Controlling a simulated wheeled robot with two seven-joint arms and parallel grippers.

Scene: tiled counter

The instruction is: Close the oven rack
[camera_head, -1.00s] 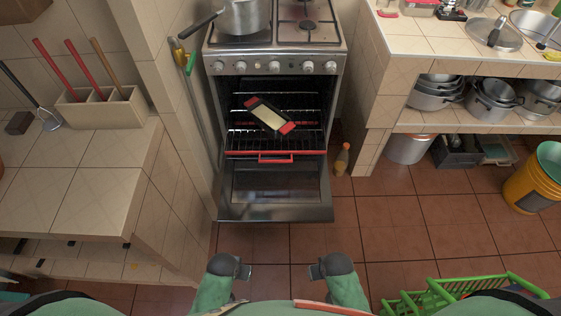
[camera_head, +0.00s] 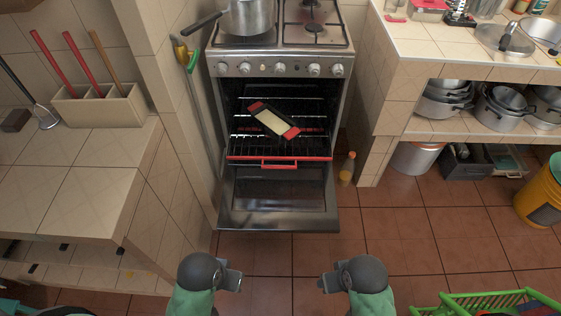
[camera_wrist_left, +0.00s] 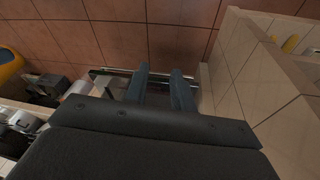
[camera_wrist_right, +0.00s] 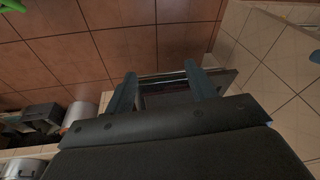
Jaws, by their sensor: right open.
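The oven (camera_head: 280,72) stands ahead with its door (camera_head: 278,205) folded down open. The oven rack (camera_head: 264,158) has a red front edge with a red handle (camera_head: 279,165) and sticks out of the cavity over the door. The left wrist view shows the left fingers (camera_wrist_left: 160,90) spread apart. The right wrist view shows the right fingers (camera_wrist_right: 165,88) spread wider.
A tiled counter (camera_head: 70,190) stands at the left and a tiled shelf unit with pots (camera_head: 440,130) at the right. A bottle (camera_head: 347,168) stands on the floor right of the door. A green basket (camera_head: 490,305) and yellow bucket (camera_head: 540,195) are at the right. Floor before the door is clear.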

